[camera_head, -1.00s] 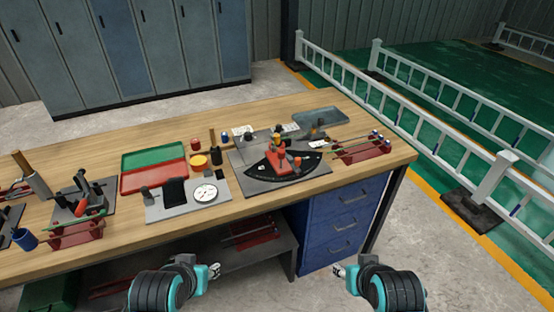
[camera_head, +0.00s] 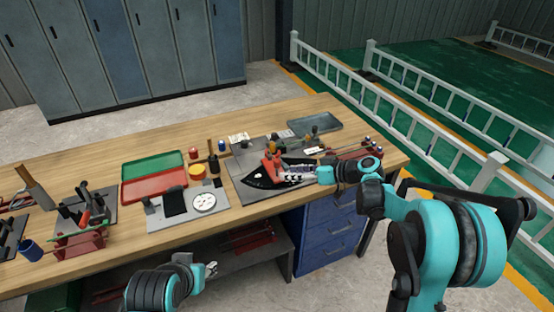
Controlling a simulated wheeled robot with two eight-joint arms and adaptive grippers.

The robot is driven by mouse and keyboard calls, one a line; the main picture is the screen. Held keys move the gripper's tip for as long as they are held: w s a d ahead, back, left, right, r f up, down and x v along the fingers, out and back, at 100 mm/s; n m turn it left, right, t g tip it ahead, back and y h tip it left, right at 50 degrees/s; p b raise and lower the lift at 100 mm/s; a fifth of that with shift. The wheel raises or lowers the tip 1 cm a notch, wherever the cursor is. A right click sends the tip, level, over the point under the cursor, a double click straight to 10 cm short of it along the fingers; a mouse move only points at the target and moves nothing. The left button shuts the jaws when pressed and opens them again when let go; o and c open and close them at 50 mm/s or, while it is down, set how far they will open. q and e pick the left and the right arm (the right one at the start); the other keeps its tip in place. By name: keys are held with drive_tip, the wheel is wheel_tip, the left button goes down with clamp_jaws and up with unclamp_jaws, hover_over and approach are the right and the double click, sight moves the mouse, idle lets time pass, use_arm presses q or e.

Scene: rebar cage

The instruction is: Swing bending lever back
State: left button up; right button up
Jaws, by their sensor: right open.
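The bending fixture is a dark base plate (camera_head: 240,183) with a black fan-shaped plate (camera_head: 258,181) on the right part of the workbench. The orange-red bending lever (camera_head: 270,165) stands on the fan plate. My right gripper (camera_head: 288,174) reaches in from the right over the fan plate, just right of the lever. Its fingers are open, and it hides the right part of the fan plate. I cannot tell whether it touches the lever. My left gripper (camera_head: 212,269) is low in front of the bench, away from the fixture; its fingers are too small to judge.
Green (camera_head: 150,164) and red (camera_head: 155,186) trays lie left of the fixture, with a grey plate carrying a white dial (camera_head: 204,202) in front. A rack of rods (camera_head: 358,151) stands at the right, partly behind my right arm. A grey tray (camera_head: 315,122) lies behind.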

sight(277, 162)
drive_tip(key=w+f+n+y, duration=0.1)
drive_tip(key=w, duration=0.1)
drive_tip(key=w+d+f+n+y+p, duration=0.1)
drive_tip(key=w+n+y, duration=0.1)
drive_tip(key=w+d+f+n+y, duration=0.1)
drive_tip(key=w+f+y, duration=0.1)
drive_tip(key=shift+w+t+p, duration=0.25)
drive_tip(key=shift+t+p, duration=0.05)
drive_tip(key=shift+t, duration=0.1)
drive_tip(key=b+x, duration=0.1)
drive_tip(key=x, duration=0.6)
drive_tip(key=shift+w+a+b, duration=0.15)
drive_tip(key=shift+a+b, duration=0.15)
drive_tip(key=shift+b, duration=0.05)
clamp_jaws()
